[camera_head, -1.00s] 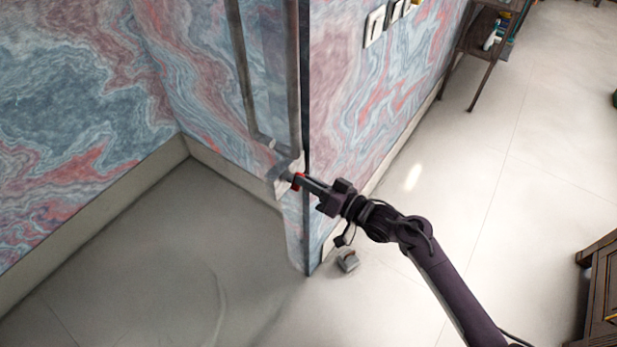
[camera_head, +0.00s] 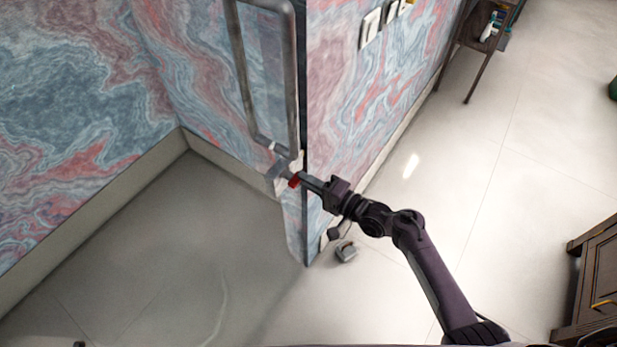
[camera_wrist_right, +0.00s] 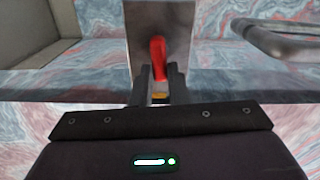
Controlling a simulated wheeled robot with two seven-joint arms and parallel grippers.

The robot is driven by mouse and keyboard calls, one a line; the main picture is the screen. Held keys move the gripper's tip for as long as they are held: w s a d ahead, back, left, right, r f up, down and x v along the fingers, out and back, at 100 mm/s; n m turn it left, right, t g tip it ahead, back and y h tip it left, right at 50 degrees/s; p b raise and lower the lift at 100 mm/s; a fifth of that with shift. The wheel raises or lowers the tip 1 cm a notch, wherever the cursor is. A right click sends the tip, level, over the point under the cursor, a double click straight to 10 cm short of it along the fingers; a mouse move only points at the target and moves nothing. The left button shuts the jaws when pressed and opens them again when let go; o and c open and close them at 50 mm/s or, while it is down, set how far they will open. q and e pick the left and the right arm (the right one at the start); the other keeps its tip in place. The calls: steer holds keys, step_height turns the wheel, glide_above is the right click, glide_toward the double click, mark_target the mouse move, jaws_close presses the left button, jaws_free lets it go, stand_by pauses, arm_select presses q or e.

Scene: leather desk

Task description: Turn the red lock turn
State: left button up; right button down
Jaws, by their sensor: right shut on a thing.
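The red lock turn (camera_head: 294,181) sits on a small metal plate at the edge of the glass door, below the long metal handle. In the right wrist view the red lock turn (camera_wrist_right: 158,58) stands in front of its grey plate (camera_wrist_right: 185,30), with its lower end between my fingers. My right gripper (camera_head: 303,180) reaches in from the right and is shut on the lock turn; its fingers also show in the right wrist view (camera_wrist_right: 159,85). My left gripper is not in view.
The metal door handle (camera_head: 292,80) rises just above the lock. Wall switches (camera_head: 371,27) are on the marbled wall to the right. A small grey object (camera_head: 346,251) lies on the floor below my arm. A dark cabinet (camera_head: 596,280) stands at right; open floor lies between.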

steer(key=shift+s+f+m, duration=0.1)
steer(key=shift+f+m, duration=0.05)
steer(key=shift+m, duration=0.55)
steer(key=c, duration=1.4)
jaws_free()
steer(key=shift+a, duration=0.1)
steer(key=v, duration=0.7)
steer(key=shift+s+d+b, duration=0.2)
steer(key=shift+d+b, duration=0.15)
steer(key=shift+b, duration=0.05)
